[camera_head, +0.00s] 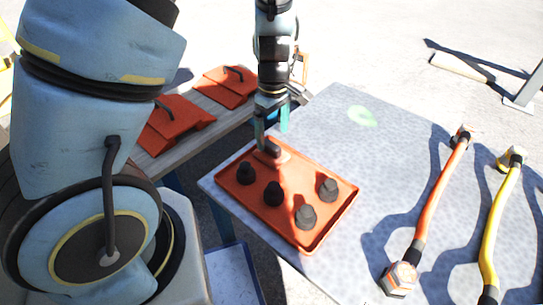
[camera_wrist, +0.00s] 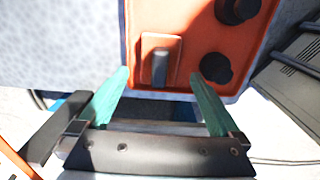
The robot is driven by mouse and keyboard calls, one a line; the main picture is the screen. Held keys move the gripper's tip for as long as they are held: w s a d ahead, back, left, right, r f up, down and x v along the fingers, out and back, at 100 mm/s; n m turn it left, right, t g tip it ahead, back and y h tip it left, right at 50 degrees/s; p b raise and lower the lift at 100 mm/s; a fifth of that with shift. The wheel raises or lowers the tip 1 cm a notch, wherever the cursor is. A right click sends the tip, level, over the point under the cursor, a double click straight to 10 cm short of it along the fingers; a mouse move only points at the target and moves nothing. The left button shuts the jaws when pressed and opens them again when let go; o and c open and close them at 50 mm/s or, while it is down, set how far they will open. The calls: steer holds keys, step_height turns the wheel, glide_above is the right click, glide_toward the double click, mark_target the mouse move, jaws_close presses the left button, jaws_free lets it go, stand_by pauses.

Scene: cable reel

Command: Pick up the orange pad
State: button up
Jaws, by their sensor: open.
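The orange pad (camera_wrist: 149,45) is a small square plate with a dark upright grip. It lies at one corner of the orange tray (camera_wrist: 188,12), which also shows in the head view (camera_head: 318,240). In the head view, the pad (camera_head: 284,156) is partly hidden by my gripper. My gripper (camera_head: 270,138) is over that corner, pointing down. In the wrist view, my gripper (camera_wrist: 159,76) has its two teal fingers wide apart with nothing between them. The pad's grip lies just beyond the fingertips, roughly centred between them. The height gap is hard to tell.
Several black knobs (camera_head: 306,216) stand in the tray near the pad. An orange cable (camera_head: 440,190) and a yellow cable (camera_head: 492,235) lie on the grey table (camera_head: 385,160) at right. Two orange handled pieces (camera_head: 172,122) rest on a bench at left.

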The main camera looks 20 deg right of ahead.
mark_target(271, 144)
steer(key=f+b, duration=0.1)
steer(key=f, duration=0.2)
steer(key=f+b, duration=0.1)
steer(key=f, duration=0.2)
steer(key=shift+w+a+f, duration=0.15)
steer(key=shift+w+f, duration=0.05)
steer(key=shift+f, duration=0.15)
steer(key=shift+c, duration=0.4)
steer(key=c, duration=1.3)
step_height(271, 144, up, 10)
steer(key=p, duration=0.3)
steer(key=shift+r, duration=0.1)
